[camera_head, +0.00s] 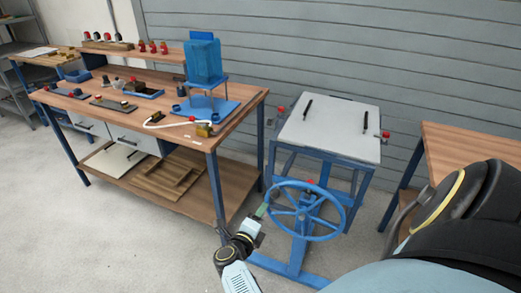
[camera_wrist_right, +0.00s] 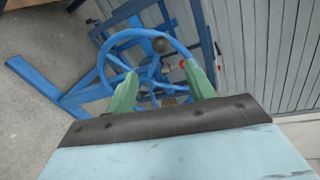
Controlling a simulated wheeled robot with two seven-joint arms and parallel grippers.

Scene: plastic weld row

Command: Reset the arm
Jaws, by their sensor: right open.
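My right gripper (camera_head: 264,208) is at the left side of a blue handwheel (camera_head: 341,212) in the head view. In the right wrist view, the two green fingers of my right gripper (camera_wrist_right: 161,68) are apart, with nothing held between them. The blue handwheel (camera_wrist_right: 113,40) lies beyond the fingertips, with a dark round knob (camera_wrist_right: 160,45) near its rim. I cannot tell whether a finger touches the wheel. My left gripper is not in view.
The wheel belongs to a blue-framed stand with a light top plate (camera_head: 330,130). A wooden workbench (camera_head: 235,110) with a blue device (camera_head: 203,62) stands to the left. Another wooden table (camera_head: 475,146) stands at right. Bare floor (camera_head: 130,230) lies at lower left.

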